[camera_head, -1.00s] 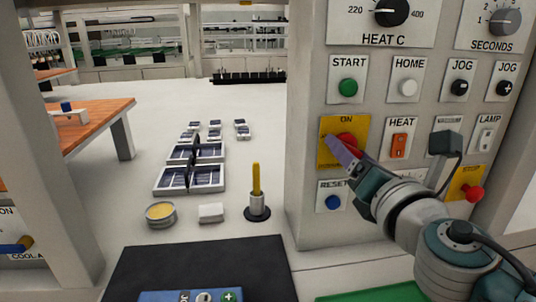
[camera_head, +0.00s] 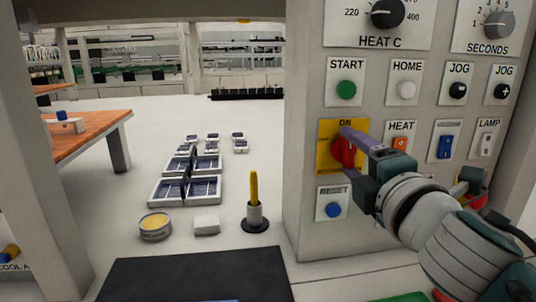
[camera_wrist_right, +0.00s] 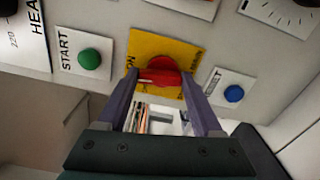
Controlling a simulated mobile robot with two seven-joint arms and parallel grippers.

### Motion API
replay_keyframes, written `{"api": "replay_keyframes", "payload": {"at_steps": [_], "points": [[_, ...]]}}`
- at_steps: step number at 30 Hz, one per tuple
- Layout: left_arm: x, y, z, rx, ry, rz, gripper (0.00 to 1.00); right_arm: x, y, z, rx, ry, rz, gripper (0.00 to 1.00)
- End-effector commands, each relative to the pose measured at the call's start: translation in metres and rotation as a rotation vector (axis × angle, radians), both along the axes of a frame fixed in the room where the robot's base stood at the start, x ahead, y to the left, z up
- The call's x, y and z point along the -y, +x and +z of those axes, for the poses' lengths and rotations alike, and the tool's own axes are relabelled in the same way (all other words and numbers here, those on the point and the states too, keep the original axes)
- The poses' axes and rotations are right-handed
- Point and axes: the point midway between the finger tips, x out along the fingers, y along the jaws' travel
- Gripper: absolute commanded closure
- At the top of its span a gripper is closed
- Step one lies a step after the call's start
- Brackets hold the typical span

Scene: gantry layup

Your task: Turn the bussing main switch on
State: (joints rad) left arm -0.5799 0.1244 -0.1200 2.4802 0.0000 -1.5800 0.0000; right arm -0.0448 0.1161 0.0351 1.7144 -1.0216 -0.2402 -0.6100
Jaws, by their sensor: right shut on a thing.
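The bussing main switch is a red rotary knob (camera_head: 337,152) on a yellow plate (camera_head: 325,133) marked ON at its top. It sits on the control panel's left part, below START and above RESET. My right gripper (camera_head: 348,150) has its purple fingers at the knob, one above and one below, and is shut on it. In the right wrist view the red knob (camera_wrist_right: 160,76) lies between the two fingertips of the gripper (camera_wrist_right: 160,84). The knob's grip runs roughly from one finger to the other. Its exact pointing is partly hidden. My left gripper is out of view.
The green START button (camera_head: 346,90), blue RESET button (camera_head: 333,210) and orange HEAT rocker (camera_head: 400,143) are close around the switch. Solar-cell trays (camera_head: 185,190), a tin (camera_head: 155,226) and a yellow-handled tool (camera_head: 254,190) stand on the white surface at left.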

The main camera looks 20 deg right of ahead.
Motion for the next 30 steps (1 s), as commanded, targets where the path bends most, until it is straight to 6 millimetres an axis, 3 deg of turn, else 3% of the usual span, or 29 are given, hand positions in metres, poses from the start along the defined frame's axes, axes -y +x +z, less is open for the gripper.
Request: {"api": "replay_keyframes", "payload": {"at_steps": [12,27,28,30], "points": [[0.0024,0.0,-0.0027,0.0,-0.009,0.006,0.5,0.0005,0.0,0.0003,0.04,0.163,0.0,0.88],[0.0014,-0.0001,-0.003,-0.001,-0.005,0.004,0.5,0.0003,0.0,0.0005,0.045,0.183,0.0,0.88],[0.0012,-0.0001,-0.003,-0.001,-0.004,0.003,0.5,0.0003,0.0,0.0005,0.045,0.183,0.0,0.31],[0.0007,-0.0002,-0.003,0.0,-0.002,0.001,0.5,0.0003,0.0,0.0005,0.045,0.182,0.0,0.24]]}}
